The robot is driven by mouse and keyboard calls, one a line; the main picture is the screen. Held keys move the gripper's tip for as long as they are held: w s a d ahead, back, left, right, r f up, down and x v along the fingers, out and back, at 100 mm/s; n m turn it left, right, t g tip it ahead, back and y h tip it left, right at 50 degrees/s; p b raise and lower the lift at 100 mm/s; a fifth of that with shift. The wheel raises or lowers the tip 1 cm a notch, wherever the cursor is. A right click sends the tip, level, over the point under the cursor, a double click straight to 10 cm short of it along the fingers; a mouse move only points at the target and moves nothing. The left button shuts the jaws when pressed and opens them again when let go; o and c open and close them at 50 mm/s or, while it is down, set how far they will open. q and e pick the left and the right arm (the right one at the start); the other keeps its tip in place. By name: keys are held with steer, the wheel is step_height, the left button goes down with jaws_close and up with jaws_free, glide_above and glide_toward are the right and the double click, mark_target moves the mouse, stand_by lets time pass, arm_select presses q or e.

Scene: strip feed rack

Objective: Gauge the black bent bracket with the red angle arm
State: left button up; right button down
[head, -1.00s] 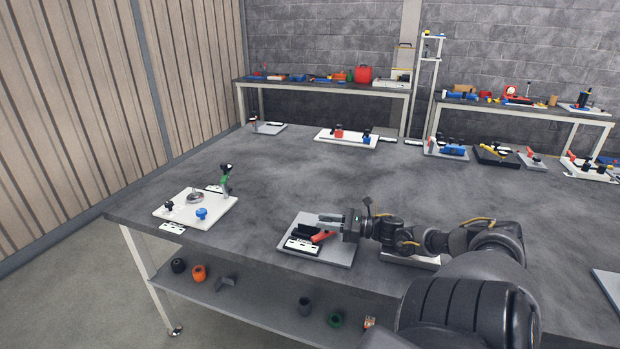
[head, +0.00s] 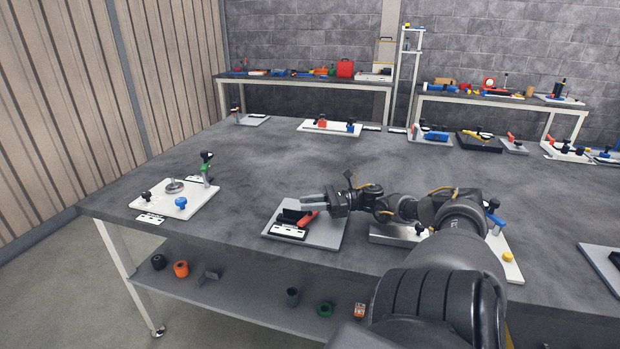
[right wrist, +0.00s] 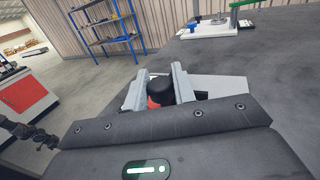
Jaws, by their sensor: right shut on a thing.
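The red angle arm (head: 307,218) is on a grey plate (head: 328,238) near the table's front edge. A black piece (head: 289,215), which seems to be the bent bracket, lies left of the red arm; its bend is too small to make out. My right gripper (head: 305,202) is over the plate, its fingers at the red arm. In the right wrist view a round black knob (right wrist: 160,89) sits between the fingers, with red (right wrist: 152,103) below it. The gripper is shut on this knobbed red arm. My left gripper is not in view.
A white plate (head: 180,212) with a blue knob and a green-handled clamp stands to the left. Another light plate (head: 395,236) lies right, partly behind my arm. Several fixtures line the far edge. The middle of the table is clear.

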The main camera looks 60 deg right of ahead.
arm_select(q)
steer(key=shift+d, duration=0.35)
arm_select(e)
steer(key=c, duration=1.2)
jaws_free()
steer(key=shift+s, duration=0.15)
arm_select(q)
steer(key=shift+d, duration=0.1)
arm_select(e)
steer(key=shift+o, duration=0.2)
steer(key=shift+r+p, duration=0.3)
steer(key=shift+r, duration=0.15)
step_height(320, 180, up, 3)
steer(key=shift+f+p, duration=0.15)
steer(key=shift+p, duration=0.6)
arm_select(q)
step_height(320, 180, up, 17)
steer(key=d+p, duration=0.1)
steer(key=p, duration=1.4)
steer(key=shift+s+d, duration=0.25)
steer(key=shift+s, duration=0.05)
arm_select(e)
steer(key=s+a+r, duration=0.7)
steer(key=a+r, duration=0.2)
steer(key=a, duration=0.2)
steer(key=shift+s+a+r, duration=0.15)
steer(key=shift+s+a, duration=0.15)
steer(key=shift+s, duration=0.05)
